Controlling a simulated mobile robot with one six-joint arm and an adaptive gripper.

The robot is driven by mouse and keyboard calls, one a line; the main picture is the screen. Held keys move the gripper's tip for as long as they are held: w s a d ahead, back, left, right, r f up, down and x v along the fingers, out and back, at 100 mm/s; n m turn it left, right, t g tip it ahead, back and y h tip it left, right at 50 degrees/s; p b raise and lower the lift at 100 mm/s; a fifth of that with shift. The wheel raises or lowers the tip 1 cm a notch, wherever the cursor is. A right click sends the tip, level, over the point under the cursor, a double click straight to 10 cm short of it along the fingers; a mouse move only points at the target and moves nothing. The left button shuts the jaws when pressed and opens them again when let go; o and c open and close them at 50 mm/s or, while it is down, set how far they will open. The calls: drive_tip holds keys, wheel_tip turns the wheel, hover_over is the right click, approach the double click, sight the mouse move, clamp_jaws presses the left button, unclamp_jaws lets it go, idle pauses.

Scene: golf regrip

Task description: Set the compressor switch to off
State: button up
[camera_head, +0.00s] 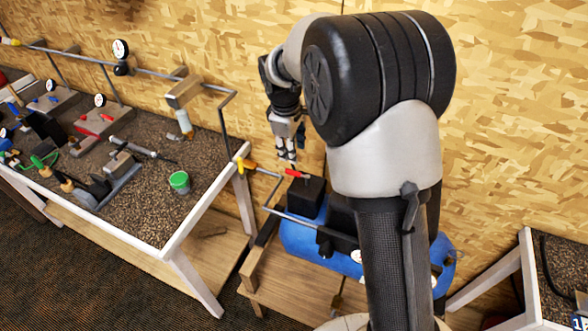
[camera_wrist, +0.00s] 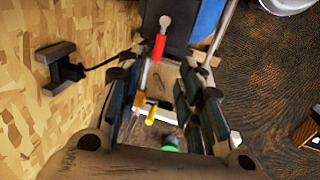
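The compressor (camera_head: 305,240) is a blue tank with black boxes on top, standing on a low wooden shelf. A lever with a red grip (camera_head: 297,173) sits on its black box (camera_head: 306,195) and looks like the switch. In the wrist view the red lever (camera_wrist: 160,48) runs from a grey round end on the black box (camera_wrist: 190,25) toward my gripper. My gripper (camera_head: 288,160) is just above the lever, pointing down. In the wrist view my gripper (camera_wrist: 160,75) has its fingers apart, one on each side of the lever's line, with no visible contact.
A yellow-handled valve (camera_head: 247,164) on a pipe is left of the compressor, close to my gripper. A workbench (camera_head: 150,215) with tools and a green-lidded cup (camera_head: 180,182) stands at left. The wooden wall is close behind. A dark wall fitting (camera_wrist: 60,68) with a cable shows in the wrist view.

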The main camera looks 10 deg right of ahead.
sight(296, 172)
drive_tip(key=f, duration=0.3)
drive_tip(key=w+d+f+b, duration=0.1)
drive_tip(key=f, duration=0.7)
drive_tip(key=shift+w+d+b, duration=0.15)
drive_tip(key=shift+w+b, duration=0.15)
drive_tip(key=shift+w, duration=0.05)
drive_tip(key=shift+c, duration=0.4)
clamp_jaws()
